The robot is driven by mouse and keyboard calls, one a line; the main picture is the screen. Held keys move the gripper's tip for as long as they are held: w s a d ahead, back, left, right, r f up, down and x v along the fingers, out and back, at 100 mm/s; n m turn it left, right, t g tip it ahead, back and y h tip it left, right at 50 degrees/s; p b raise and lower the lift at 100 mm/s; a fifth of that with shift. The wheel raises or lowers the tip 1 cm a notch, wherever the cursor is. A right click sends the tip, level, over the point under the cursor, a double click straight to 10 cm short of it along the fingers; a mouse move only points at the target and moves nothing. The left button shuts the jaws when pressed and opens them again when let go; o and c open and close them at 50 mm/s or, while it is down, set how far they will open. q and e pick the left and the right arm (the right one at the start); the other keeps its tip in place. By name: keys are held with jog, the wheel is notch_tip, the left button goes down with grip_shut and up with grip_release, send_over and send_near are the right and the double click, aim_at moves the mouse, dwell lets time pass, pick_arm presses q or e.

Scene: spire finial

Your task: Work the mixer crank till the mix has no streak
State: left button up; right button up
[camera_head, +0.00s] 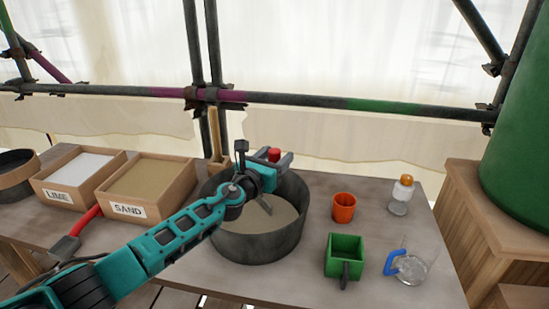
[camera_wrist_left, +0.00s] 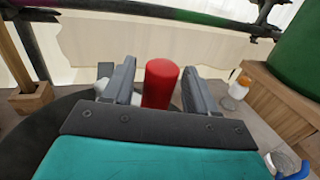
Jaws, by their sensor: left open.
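The mixer is a dark round tub (camera_head: 262,243) on the table, with greyish-beige mix (camera_head: 268,216) in it. Whether the mix has a streak cannot be told, as my arm covers part of it. The crank's red knob (camera_head: 274,154) stands above the tub; in the left wrist view the red knob (camera_wrist_left: 160,84) is upright between the two grey fingers. My left gripper (camera_head: 278,162) is over the tub, open, with its fingers on either side of the knob. A gap shows on the knob's right; contact on the left cannot be told. My right gripper is not in view.
Boxes of lime (camera_head: 82,174) and sand (camera_head: 150,186) stand left of the tub. To its right are an orange cup (camera_head: 344,207), a green box-shaped scoop (camera_head: 345,254), a blue-handled jug (camera_head: 412,266) and an orange-capped bottle (camera_head: 401,196). A scaffold pole (camera_head: 300,99) runs behind.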

pick_arm(q)
jog(key=shift+s+a, duration=0.1)
jog(key=shift+s, duration=0.15)
jog(key=p+v, duration=0.3)
jog(key=v, duration=0.2)
jog(key=shift+s+r, duration=0.1)
jog(key=v, duration=0.7)
